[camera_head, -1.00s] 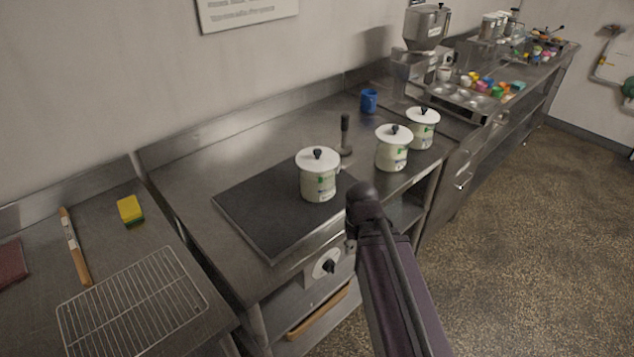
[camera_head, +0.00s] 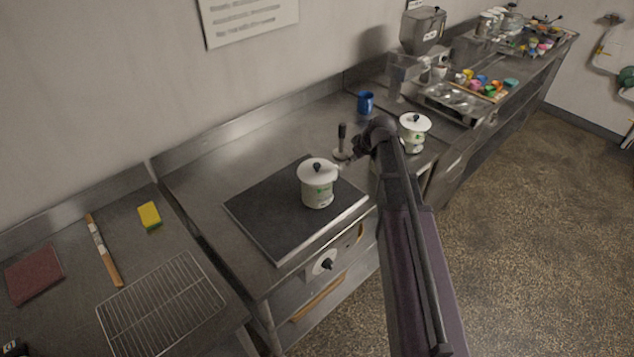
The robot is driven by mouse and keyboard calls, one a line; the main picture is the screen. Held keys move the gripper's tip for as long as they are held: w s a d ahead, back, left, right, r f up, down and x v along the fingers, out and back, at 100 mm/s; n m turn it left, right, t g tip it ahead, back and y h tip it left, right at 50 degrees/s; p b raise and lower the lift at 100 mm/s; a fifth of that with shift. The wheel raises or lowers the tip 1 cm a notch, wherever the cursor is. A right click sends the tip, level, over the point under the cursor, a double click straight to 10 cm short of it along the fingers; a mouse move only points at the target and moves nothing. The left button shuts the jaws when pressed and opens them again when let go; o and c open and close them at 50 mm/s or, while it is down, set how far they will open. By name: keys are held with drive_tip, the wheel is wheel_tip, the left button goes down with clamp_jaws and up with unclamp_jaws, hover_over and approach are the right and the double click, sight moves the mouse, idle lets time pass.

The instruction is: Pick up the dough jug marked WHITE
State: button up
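Three white lidded jugs with black knobs and greenish labels are in this area; I cannot read the marking on any of them. One jug (camera_head: 317,187) stands upright on the dark flat plate (camera_head: 262,222). A second jug (camera_head: 414,132) stands farther right on the steel counter. The third jug, between them in the earlier frame, is hidden behind my arm now. My arm reaches up from the bottom right, its dark end joint over the counter between the two visible jugs. I cannot make out my gripper's fingers.
A dark-handled upright tool (camera_head: 342,143) stands behind the plate, and a blue mug (camera_head: 365,102) farther back. The counter's back left is clear.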

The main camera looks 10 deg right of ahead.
drive_tip(key=shift+w+d+r, duration=0.25)
drive_tip(key=shift+w+r, duration=0.45)
drive_tip(key=shift+f, duration=0.2)
drive_tip(key=b+x, duration=0.6)
drive_tip(key=x, duration=0.2)
drive_tip(key=shift+w+b, duration=0.2)
drive_tip(key=shift+b, duration=0.2)
drive_tip(key=shift+a, duration=0.1)
drive_tip(key=shift+b+x, duration=2.4)
drive_tip(key=shift+x, duration=0.3)
drive_tip(key=shift+w+r, duration=0.15)
clamp_jaws()
